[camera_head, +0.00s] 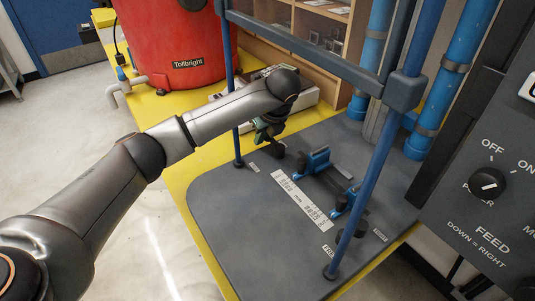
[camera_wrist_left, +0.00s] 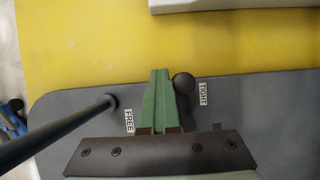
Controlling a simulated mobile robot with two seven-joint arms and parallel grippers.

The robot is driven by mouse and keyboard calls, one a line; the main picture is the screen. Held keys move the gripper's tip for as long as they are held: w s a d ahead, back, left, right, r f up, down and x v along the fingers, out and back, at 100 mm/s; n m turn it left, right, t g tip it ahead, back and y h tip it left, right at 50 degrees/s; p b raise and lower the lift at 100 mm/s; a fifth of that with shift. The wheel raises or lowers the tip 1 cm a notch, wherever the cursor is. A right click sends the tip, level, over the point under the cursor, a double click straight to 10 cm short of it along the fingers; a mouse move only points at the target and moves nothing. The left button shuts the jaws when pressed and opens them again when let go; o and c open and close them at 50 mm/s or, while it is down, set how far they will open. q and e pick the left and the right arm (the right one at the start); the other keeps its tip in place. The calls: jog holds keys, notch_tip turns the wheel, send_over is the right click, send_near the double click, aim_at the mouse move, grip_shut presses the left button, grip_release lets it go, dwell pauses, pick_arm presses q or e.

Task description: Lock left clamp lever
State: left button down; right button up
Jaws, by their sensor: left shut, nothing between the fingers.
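My left gripper (camera_wrist_left: 158,75) is shut and empty, its green fingers together over the edge of the grey plate. The dark ball-topped left clamp lever (camera_wrist_left: 184,84) stands close against the right side of the fingers; I cannot tell if they touch. The lever is by the label TIGHT (camera_wrist_left: 203,94), while the label FREE (camera_wrist_left: 129,121) is left of the fingers. In the head view my left gripper (camera_head: 264,133) is low over the plate's back corner, with the dark lever knob (camera_head: 277,150) beside it. My right gripper is not in view.
A blue upright post (camera_wrist_left: 60,132) stands left of the gripper. Blue clamp blocks (camera_head: 317,160) and a white scale strip (camera_head: 300,200) lie on the grey plate (camera_head: 235,215). A blue frame spans above. A control panel (camera_head: 490,195) is at right, a red Toilbright drum (camera_head: 185,40) behind.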

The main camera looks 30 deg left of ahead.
pick_arm(q)
notch_tip(320, 180, up, 8)
jog(key=p, duration=0.4)
jog(key=shift+s+p, duration=0.15)
jog(key=shift+p, duration=0.15)
jog(key=shift+f, duration=0.1)
dwell(0.3)
